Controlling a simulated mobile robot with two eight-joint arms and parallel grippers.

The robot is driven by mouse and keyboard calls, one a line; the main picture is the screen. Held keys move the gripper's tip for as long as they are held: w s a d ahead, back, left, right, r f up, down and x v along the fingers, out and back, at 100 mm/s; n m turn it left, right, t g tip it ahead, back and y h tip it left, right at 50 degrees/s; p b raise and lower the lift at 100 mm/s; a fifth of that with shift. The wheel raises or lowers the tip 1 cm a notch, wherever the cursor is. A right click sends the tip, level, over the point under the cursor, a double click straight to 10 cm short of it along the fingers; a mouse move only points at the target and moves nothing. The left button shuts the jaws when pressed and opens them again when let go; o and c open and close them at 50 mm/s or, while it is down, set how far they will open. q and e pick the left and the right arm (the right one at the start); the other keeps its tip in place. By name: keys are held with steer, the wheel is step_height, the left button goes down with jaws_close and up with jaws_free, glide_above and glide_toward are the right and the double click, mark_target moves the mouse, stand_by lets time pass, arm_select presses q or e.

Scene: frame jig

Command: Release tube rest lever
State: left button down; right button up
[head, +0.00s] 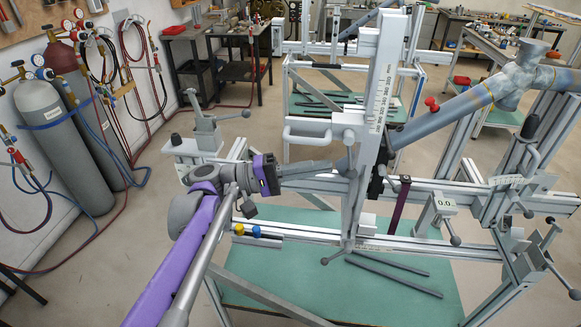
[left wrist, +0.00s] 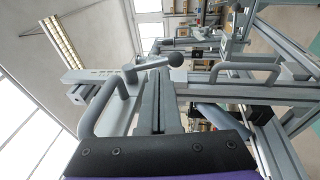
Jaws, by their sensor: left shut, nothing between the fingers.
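A grey frame jig has a tall upright post (head: 378,90) with a printed scale. A grey tube (head: 455,105) slopes from beside the post up to a thick joint (head: 515,80) at upper right. A small grey lever with a round knob (head: 348,137) is on the post; a ball-ended lever (left wrist: 172,61) shows just beyond my fingertips in the left wrist view. I cannot tell which lever is the tube rest's. My left gripper (head: 328,166) is shut and empty, its fingers pointing right, close to the post. Contact is unclear. My right gripper is not seen.
A grey loop handle (head: 307,132) sticks out left of the post, above my gripper. Horizontal rails (head: 300,235) and a ball-ended lever (head: 333,257) lie below. A red knob (head: 432,104) is near the tube. Gas cylinders (head: 65,140) stand at far left.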

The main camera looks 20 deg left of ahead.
mark_target(350, 156)
arm_select(q)
steer(key=x, duration=0.3)
steer(key=shift+f, duration=0.15)
stand_by(0.4)
